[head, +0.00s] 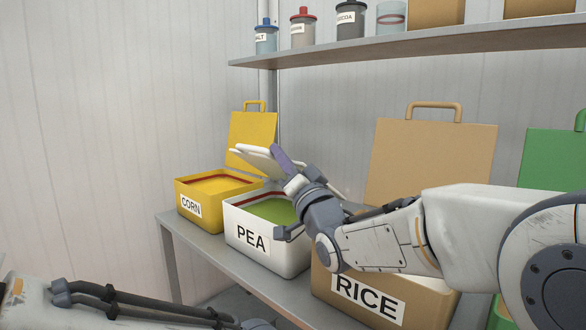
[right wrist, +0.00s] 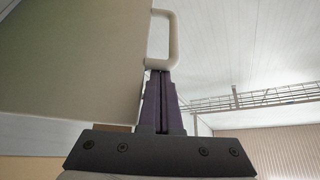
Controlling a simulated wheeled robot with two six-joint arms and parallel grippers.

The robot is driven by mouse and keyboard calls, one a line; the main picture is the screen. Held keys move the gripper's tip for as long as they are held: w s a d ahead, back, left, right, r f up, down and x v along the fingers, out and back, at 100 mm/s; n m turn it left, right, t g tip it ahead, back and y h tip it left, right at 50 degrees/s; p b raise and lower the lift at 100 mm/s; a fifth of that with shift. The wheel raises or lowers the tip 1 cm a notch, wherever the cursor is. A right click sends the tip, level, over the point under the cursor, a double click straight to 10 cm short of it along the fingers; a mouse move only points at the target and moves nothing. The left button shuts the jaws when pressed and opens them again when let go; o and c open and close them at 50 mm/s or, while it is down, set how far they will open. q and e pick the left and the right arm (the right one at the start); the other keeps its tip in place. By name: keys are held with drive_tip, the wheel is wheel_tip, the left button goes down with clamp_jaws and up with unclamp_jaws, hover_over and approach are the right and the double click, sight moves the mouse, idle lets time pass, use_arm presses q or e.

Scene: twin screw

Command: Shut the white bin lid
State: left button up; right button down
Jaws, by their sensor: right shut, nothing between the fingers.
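The white bin (head: 268,256), labelled PEA, stands on a grey shelf between the corn and rice bins, and green contents show inside it. Its white lid (head: 262,164) is raised and tilted over the back of the bin, partly hidden by my right gripper. My right gripper (head: 280,156) is shut and empty, its purple fingers at the lid. In the right wrist view, the shut fingers (right wrist: 160,82) appear beside the lid panel (right wrist: 75,65) and just below its handle (right wrist: 172,38); I cannot tell whether they touch. My left forearm shows at the lower left, its gripper out of view.
The yellow CORN bin (head: 215,207) stands left with its lid up. The tan RICE bin (head: 420,312) stands right, its lid (head: 430,160) up, behind my right arm. A green lid (head: 552,160) stands further right. An upper shelf (head: 400,46) holds jars and boxes.

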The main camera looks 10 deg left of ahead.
use_arm(q)
wheel_tip(320, 180, down, 6)
drive_tip(key=b, duration=0.5)
drive_tip(key=shift+f, duration=0.15)
use_arm(e)
drive_tip(key=shift+n+y, duration=0.4)
drive_tip(key=shift+n, duration=0.5)
drive_tip(key=shift+s+a+f, duration=0.25)
drive_tip(key=shift+s+f, duration=0.1)
drive_tip(key=shift+f, duration=0.4)
drive_tip(key=shift+s+a+f, duration=0.25)
drive_tip(key=shift+s+f, duration=0.15)
drive_tip(key=shift+f, duration=0.35)
drive_tip(key=shift+s+a+f, duration=0.25)
drive_tip(key=shift+s+f, duration=0.1)
drive_tip(key=shift+f, duration=0.4)
